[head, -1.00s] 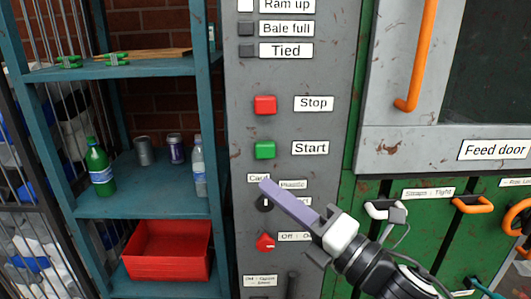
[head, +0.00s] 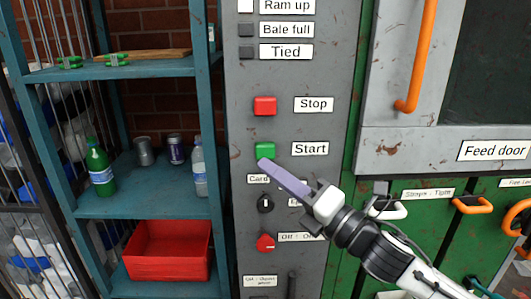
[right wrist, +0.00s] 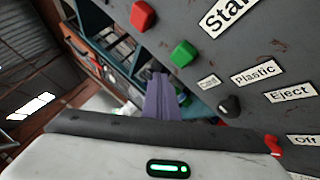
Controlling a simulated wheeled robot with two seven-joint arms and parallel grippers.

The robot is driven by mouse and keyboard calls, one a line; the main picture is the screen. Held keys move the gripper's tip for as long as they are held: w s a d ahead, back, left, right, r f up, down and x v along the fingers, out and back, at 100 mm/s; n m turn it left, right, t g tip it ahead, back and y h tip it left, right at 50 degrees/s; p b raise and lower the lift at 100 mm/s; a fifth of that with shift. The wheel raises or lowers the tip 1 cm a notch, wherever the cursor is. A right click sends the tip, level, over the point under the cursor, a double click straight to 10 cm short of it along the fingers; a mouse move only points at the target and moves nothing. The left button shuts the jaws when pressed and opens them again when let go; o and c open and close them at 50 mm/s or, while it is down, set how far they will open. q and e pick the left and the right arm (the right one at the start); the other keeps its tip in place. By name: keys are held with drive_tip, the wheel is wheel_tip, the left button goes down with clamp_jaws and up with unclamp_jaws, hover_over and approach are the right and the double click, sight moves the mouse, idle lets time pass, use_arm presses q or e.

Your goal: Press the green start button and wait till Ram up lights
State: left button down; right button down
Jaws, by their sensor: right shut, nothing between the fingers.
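The green start button (head: 265,150) sits on the grey control panel (head: 290,75), left of the "Start" label (head: 311,149). It also shows in the right wrist view (right wrist: 183,53). My right gripper (head: 264,165) is shut and empty, with its purple fingertips just below the green button; whether they touch it I cannot tell. The "Ram up" lamp (head: 245,5) at the top of the panel looks white, while the lamps by "Bale full" (head: 246,30) and "Tied" (head: 246,52) are dark. My left gripper is not in view.
The red stop button (head: 265,106) is above the green one. A black selector knob (head: 265,204) and a red switch (head: 265,243) are below. A teal shelf (head: 140,205) with bottles, cans and a red bin (head: 165,274) stands left. Orange handles (head: 472,205) are at right.

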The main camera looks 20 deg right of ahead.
sight(265, 151)
drive_tip(key=shift+w+d, duration=0.2)
drive_tip(key=shift+w, duration=0.45)
drive_tip(key=shift+w+d, duration=0.15)
drive_tip(key=shift+w, duration=0.45)
drive_tip(key=shift+w, duration=0.1)
idle(1.1)
drive_tip(key=shift+w+d, duration=0.15)
drive_tip(key=shift+w, duration=0.15)
